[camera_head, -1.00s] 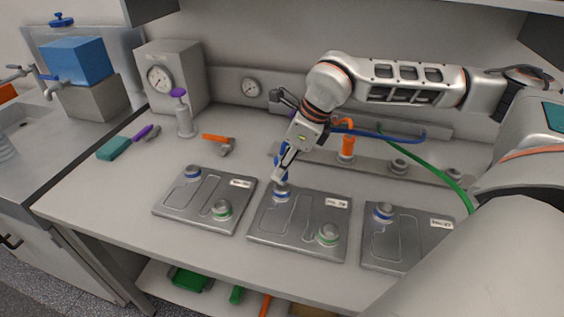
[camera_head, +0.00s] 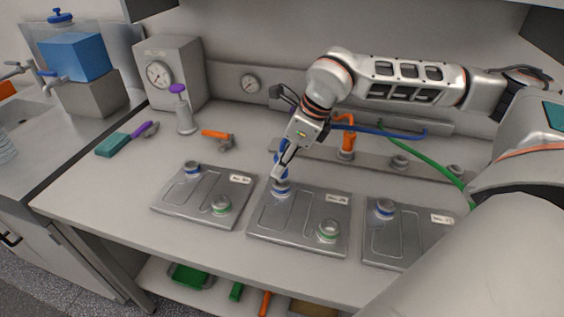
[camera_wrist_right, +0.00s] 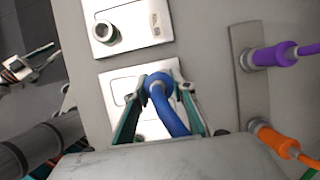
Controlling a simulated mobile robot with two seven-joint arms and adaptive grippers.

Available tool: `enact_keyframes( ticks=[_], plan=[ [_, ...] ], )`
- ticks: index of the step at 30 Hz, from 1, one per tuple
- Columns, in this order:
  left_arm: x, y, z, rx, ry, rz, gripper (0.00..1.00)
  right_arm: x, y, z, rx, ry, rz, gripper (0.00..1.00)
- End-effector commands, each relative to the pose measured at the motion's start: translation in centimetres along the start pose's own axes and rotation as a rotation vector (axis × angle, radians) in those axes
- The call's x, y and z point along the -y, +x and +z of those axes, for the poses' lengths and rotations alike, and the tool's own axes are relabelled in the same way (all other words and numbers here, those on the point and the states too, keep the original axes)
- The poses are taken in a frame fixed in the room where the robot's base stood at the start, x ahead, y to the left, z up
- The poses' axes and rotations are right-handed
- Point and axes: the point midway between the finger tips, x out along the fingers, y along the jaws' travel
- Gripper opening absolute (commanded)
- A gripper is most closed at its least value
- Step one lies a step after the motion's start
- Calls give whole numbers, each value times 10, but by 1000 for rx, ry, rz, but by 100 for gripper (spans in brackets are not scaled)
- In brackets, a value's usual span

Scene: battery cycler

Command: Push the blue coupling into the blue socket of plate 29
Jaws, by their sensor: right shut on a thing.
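The blue coupling (camera_head: 282,158) on the blue hose (camera_head: 380,131) is held upright in my right gripper (camera_head: 280,173). It is at the blue-ringed socket (camera_head: 281,188) of the middle plate (camera_head: 262,225); whether it is seated or just above cannot be told. The plate's label (camera_head: 337,199) is too small to read surely. In the right wrist view my right gripper's fingers (camera_wrist_right: 160,82) close around the coupling (camera_wrist_right: 158,82), which hides the socket. At that view's left edge, a grey jointed part (camera_wrist_right: 17,68) may be my left gripper; its jaws are unclear.
Similar plates lie at left (camera_head: 204,192) and right (camera_head: 400,246). The middle plate also has a green-ringed socket (camera_head: 328,231). An orange coupling (camera_head: 348,138) stands on the rear rail (camera_head: 378,160). A green hose (camera_head: 425,160) crosses at right. An orange-handled tool (camera_head: 217,135) lies behind the left plate.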

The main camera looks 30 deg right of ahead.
Motion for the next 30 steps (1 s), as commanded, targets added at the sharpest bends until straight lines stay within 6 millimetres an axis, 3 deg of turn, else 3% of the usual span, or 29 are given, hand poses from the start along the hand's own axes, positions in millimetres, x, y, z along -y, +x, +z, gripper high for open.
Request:
enact_keyframes(
  ticks=[30],
  plan=[
    [-2, 5, 9, 0, -2, 1, 24, 0, 11, -5, 0, 0, 0, 0]
  ],
)
